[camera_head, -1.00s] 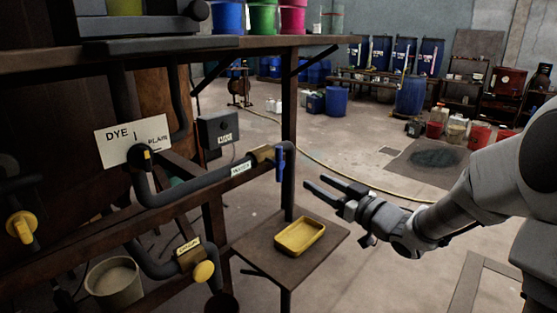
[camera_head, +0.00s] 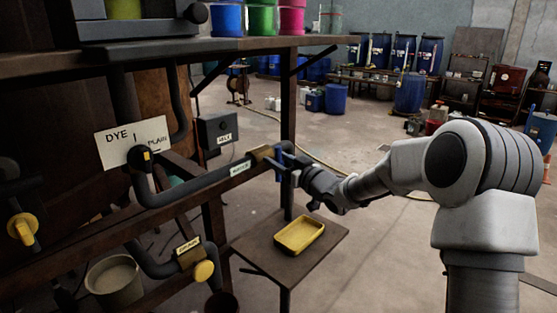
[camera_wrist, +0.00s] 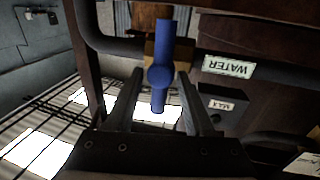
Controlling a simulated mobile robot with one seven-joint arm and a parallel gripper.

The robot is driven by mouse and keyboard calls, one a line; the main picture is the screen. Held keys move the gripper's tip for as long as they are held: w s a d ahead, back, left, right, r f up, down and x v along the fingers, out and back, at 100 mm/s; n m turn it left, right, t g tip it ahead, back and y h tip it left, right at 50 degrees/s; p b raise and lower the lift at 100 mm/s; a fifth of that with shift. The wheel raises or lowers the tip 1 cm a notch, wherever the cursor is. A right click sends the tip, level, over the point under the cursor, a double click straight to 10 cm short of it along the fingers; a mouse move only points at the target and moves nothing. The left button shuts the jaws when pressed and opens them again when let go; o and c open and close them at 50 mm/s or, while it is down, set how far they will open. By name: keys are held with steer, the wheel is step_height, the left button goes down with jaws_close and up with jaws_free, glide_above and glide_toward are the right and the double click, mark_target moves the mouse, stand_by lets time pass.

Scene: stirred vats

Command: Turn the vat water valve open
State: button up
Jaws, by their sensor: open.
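The water valve has a blue lever handle (camera_wrist: 161,75) on a brass body (camera_head: 260,154), set in a dark pipe with a label reading WATER (camera_wrist: 229,67). In the head view the blue handle (camera_head: 279,165) hangs roughly along the vertical, partly covered by my gripper (camera_head: 284,161). In the wrist view my gripper (camera_wrist: 160,95) is open, with one finger on each side of the handle's lower part. Gaps show between the fingers and the handle, and I cannot tell whether either touches it.
A yellow tray (camera_head: 299,235) lies on a low shelf below my gripper. A grey box (camera_head: 217,130) stands behind the pipe. A drain valve with a yellow knob (camera_head: 203,271) is lower left. A wooden post (camera_head: 288,100) rises close behind the handle. Open floor lies to the right.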

jaws_close()
stand_by(0.3)
